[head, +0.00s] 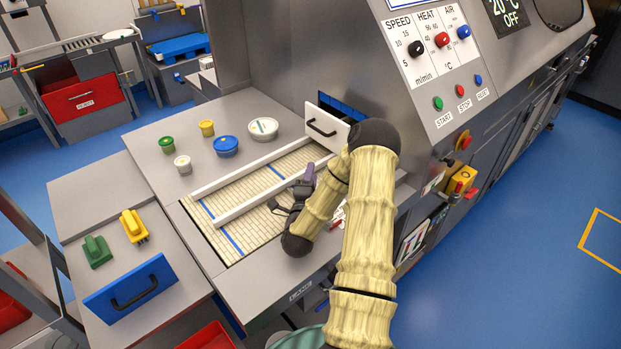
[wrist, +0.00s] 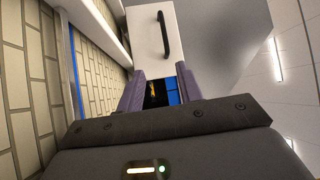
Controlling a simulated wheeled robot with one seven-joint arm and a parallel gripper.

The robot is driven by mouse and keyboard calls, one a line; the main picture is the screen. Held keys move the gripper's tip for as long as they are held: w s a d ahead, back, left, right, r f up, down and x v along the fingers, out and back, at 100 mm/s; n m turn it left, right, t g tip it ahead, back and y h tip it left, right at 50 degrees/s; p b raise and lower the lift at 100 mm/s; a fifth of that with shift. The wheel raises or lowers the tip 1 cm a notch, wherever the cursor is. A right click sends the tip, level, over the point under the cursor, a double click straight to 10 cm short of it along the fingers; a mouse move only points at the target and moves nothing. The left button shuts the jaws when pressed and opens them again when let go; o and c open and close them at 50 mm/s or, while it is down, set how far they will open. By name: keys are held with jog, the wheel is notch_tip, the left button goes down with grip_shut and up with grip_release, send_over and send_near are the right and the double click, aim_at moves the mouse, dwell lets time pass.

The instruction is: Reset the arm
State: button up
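My gripper (head: 306,184) is over the right part of the tiled belt in the head view, low and close to the machine's mouth. In the wrist view its two purple fingers (wrist: 160,82) stand apart, with nothing held between them. A white panel with a dark handle (wrist: 144,32) is beyond the fingertips, and a dark opening with blue shows below it. The same white panel (head: 337,140) stands at the machine's mouth in the head view, with blue behind it. My arm hides part of the belt's right end.
Several round tubs, including a blue-lidded one (head: 226,146), stand on the steel top behind the belt (head: 229,234). White rails (head: 262,197) run along the belt. A blue panel with a handle (head: 130,289), a green block (head: 97,251) and a yellow block (head: 134,226) are at left.

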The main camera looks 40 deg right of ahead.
jog(key=shift+w+a, duration=0.15)
jog(key=shift+a, duration=0.05)
